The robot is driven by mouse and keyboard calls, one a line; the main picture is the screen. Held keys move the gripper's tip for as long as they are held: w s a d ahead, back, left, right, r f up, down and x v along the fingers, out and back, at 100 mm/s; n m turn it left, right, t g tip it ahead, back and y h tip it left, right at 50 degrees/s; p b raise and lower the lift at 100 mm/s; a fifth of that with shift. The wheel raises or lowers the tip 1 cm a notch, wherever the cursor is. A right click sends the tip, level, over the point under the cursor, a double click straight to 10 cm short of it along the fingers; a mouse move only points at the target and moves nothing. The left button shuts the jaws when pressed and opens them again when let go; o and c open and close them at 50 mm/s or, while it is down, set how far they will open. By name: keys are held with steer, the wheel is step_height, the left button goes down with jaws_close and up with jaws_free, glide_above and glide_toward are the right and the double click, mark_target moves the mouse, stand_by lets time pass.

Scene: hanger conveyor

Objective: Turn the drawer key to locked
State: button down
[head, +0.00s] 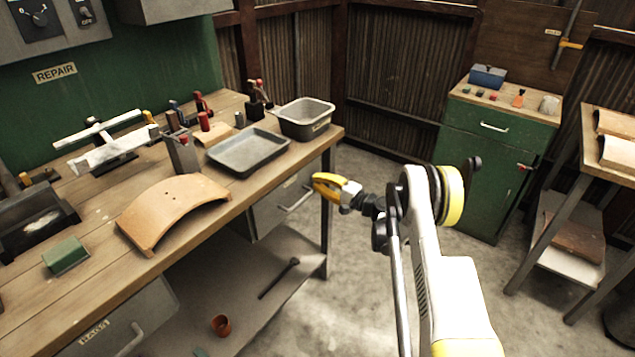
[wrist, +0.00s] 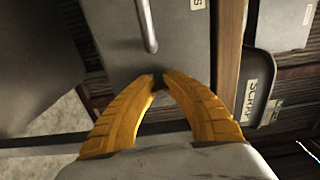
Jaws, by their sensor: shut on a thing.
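My gripper (head: 318,184) is at the front of the grey drawer (head: 272,217) under the right end of the workbench. In the wrist view its yellow fingertips (wrist: 159,80) meet on a small dark thing at the drawer face (wrist: 185,45). This looks like the drawer key (wrist: 158,86), but the fingers hide most of it and its turn angle cannot be told. The drawer's bar handle (head: 297,197) is beside the gripper; it also shows in the wrist view (wrist: 148,28). The drawer looks shut.
The workbench (head: 100,270) holds a grey tray (head: 248,150), a deep grey bin (head: 305,118) and a curved tan panel (head: 170,205). A bench leg (head: 327,235) stands close to my gripper. A green cabinet (head: 485,165) stands at the back right. The floor between is clear.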

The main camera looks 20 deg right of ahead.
steer(key=c, duration=1.6)
jaws_free()
steer(key=v, duration=1.2)
steer(key=shift+a, duration=0.1)
